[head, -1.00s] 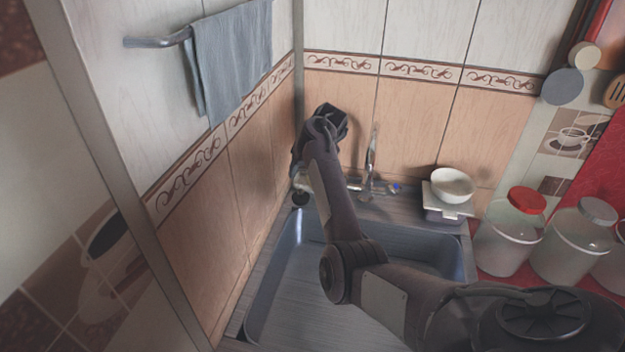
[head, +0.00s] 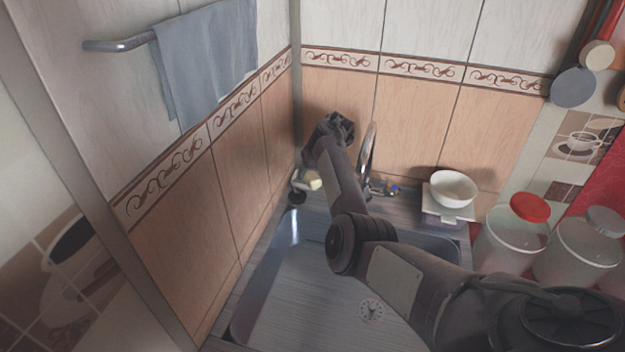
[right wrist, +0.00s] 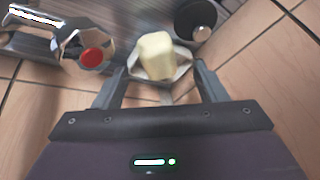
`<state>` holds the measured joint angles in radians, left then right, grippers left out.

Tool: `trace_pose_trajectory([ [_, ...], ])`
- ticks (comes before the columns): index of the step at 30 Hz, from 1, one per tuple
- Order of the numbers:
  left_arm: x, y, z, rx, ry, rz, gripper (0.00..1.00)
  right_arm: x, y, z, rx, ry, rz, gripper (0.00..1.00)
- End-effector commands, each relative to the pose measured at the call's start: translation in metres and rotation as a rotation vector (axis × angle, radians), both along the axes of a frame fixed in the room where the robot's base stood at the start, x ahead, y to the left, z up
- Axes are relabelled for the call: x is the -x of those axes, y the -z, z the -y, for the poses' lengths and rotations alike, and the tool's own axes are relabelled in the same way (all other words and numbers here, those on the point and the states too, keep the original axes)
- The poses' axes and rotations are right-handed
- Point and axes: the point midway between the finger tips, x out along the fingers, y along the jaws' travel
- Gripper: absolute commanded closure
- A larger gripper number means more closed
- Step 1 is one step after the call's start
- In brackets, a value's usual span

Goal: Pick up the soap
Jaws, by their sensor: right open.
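The soap (right wrist: 157,55) is a pale yellow block. In the right wrist view it sits on a light dish (right wrist: 172,74), ahead of and between the two fingers of my right gripper (right wrist: 160,85). The gripper is open and empty, and the fingers do not close on the soap. In the head view the soap (head: 314,184) shows small at the back left corner of the sink, below the right gripper (head: 331,122), whose fingers are hard to make out there. My left gripper is in neither view.
The tap (right wrist: 80,42) stands beside the soap, and a dark round cup (right wrist: 196,22) is on its other side. The tiled corner walls are close. The sink basin (head: 300,290) is clear. A white bowl (head: 454,188) and lidded jars (head: 508,245) stand to the right.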

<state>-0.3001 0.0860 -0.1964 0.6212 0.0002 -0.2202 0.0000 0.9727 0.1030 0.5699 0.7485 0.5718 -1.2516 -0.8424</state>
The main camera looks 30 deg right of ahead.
Motion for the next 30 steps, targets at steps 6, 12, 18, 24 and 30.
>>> trace_pose_trajectory([
  [6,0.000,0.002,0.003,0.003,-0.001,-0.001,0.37,-0.008,0.018,-0.001,0.001,-0.002,0.000,0.35],
  [12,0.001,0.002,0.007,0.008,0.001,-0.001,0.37,-0.009,0.020,-0.001,0.001,0.000,0.001,0.35],
  [18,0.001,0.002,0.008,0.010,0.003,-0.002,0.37,-0.009,0.020,-0.001,0.001,0.000,0.001,0.50],
  [24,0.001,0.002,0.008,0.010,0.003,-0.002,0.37,-0.009,0.020,-0.001,0.001,-0.001,0.000,0.77],
  [30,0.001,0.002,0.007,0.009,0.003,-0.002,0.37,-0.009,0.020,-0.001,0.001,0.000,0.001,0.92],
])
